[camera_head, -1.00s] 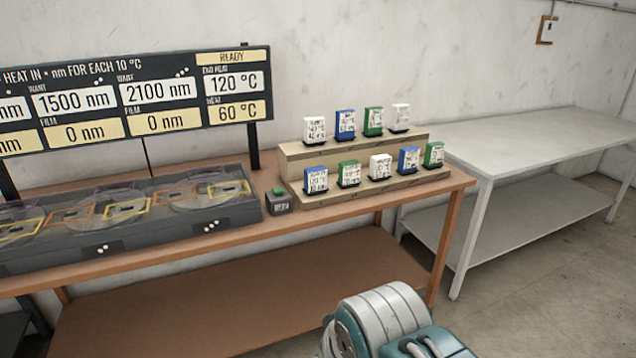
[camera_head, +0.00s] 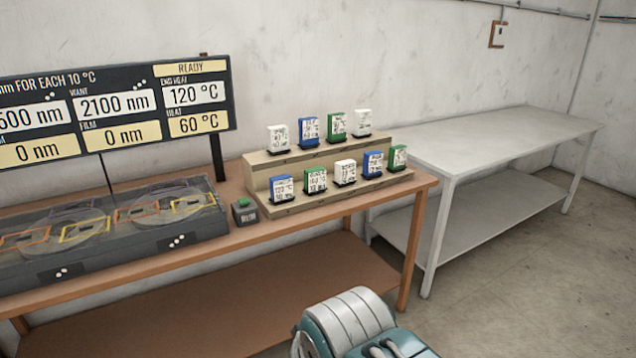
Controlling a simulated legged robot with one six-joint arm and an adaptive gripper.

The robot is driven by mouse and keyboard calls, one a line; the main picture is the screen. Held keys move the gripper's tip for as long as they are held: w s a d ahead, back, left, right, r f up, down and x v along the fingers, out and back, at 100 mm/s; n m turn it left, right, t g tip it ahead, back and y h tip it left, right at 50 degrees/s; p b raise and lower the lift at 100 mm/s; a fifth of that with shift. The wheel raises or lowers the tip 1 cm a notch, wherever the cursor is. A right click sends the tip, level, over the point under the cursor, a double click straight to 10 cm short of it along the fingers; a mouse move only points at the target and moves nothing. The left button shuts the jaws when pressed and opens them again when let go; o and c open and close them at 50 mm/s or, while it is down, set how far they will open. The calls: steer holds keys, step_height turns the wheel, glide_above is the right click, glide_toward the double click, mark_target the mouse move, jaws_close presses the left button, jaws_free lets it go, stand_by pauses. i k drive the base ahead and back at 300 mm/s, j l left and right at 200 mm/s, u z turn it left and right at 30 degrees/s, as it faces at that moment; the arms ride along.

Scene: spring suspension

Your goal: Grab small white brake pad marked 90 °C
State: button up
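Several small pads in white, blue and green stand upright on a two-step wooden rack (camera_head: 325,200) on the brown table. Three are white: one at the left end of the upper step (camera_head: 278,138), one at its right end (camera_head: 363,122), and one in the middle of the lower step (camera_head: 345,172). Their printed labels are too small to read, so I cannot tell which one is marked 90 °C. My gripper is not in view. Only a rounded grey and teal part of my own arm shows at the bottom, well in front of the table.
A dark machine (camera_head: 120,235) with clear round covers fills the table's left side. A small box with a green button (camera_head: 244,211) stands between it and the rack. A display board (camera_head: 115,105) rises behind. An empty grey table (camera_head: 500,140) stands right.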

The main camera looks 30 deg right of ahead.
mark_target(344, 170)
steer(key=i+l, duration=0.4)
steer(key=l, duration=0.15)
steer(key=i+l, duration=0.35)
steer(key=l, duration=0.2)
steer(key=i+l, duration=0.4)
steer(key=l, duration=0.15)
steer(key=i+l, duration=0.4)
steer(key=l, duration=0.15)
steer(key=i+l, duration=0.4)
steer(key=l, duration=0.15)
